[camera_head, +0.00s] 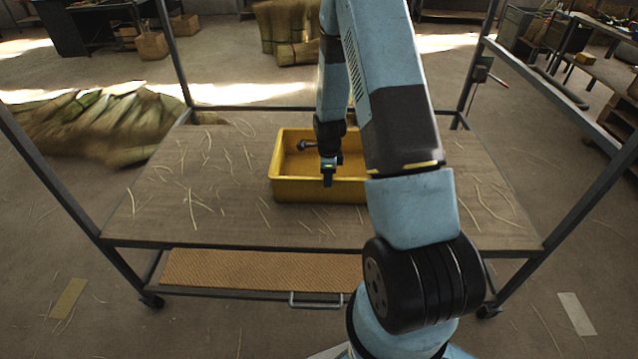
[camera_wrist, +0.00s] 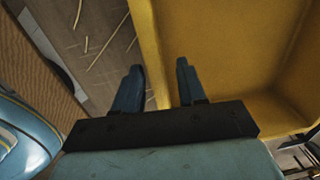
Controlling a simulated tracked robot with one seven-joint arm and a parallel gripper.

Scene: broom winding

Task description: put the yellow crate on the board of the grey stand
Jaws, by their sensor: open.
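The yellow crate (camera_head: 318,190) rests on the wooden board (camera_head: 240,215) of the grey stand (camera_head: 70,185), a wheeled metal frame. It is empty as far as I can see, and my arm hides its right part. My gripper (camera_head: 328,178) is at the crate's near wall, pointing down. In the wrist view my gripper (camera_wrist: 159,78) is open, one finger over the crate's (camera_wrist: 215,50) inside and the other on the outer side over the board (camera_wrist: 85,30). The wall's rim runs between the fingers, and I cannot tell whether they touch it.
Loose straws lie scattered on the board, which has free room left of the crate. Upright posts stand at the stand's corners. A lower shelf (camera_head: 240,271) with a handle (camera_head: 314,300) is below the front edge. A straw bundle (camera_head: 100,130) lies on the floor at left.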

